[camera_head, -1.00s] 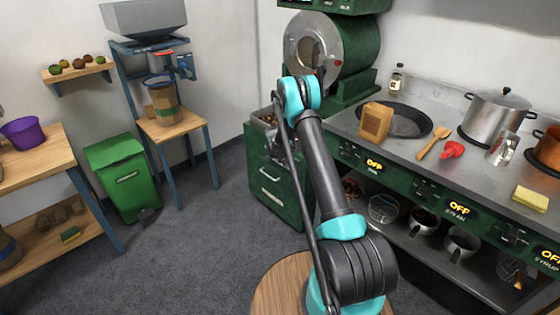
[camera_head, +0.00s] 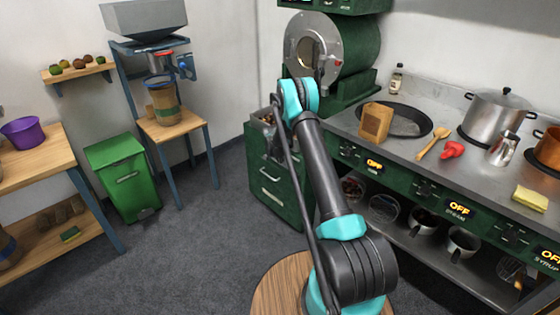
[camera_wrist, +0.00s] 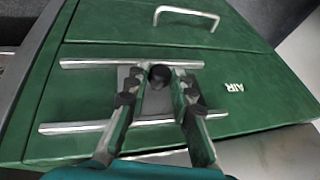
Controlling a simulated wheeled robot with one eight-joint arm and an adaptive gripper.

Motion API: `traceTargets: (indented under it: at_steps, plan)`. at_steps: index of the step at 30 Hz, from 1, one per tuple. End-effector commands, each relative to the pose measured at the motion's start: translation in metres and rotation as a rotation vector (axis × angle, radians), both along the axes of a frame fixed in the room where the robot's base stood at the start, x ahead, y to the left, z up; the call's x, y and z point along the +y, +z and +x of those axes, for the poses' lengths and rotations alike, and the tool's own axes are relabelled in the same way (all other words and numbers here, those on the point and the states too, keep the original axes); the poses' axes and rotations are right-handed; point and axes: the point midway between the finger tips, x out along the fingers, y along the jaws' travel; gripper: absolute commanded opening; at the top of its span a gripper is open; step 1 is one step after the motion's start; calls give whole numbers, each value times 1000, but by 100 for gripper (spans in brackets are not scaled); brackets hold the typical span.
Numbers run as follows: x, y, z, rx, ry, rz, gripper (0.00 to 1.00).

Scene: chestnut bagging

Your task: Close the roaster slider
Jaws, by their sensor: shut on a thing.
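In the wrist view, the roaster slider is a grey plate (camera_wrist: 157,104) between two metal rails on a green panel marked AIR. A round dark knob (camera_wrist: 159,74) stands on the plate. My gripper (camera_wrist: 158,84) has its two fingers on either side of the knob and is shut on it. The plate sits partway along the rails, whose ends show on both sides. In the head view, the green roaster (camera_head: 357,45) with its round metal front stands at the back; my arm hides my gripper and the slider there.
A pale bar handle (camera_wrist: 187,15) sits on the green panel above the rails. A green bin (camera_head: 122,170) stands at left, with open floor between.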

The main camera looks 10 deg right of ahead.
Motion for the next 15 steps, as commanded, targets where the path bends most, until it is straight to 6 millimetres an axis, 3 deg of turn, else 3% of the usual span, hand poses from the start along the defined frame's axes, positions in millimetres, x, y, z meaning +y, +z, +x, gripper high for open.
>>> traceTargets:
  at_steps: [6,15]
  plan:
    - [19,0,26,0,1,0,0]
    - [22,1,29,-4,2,1,0]
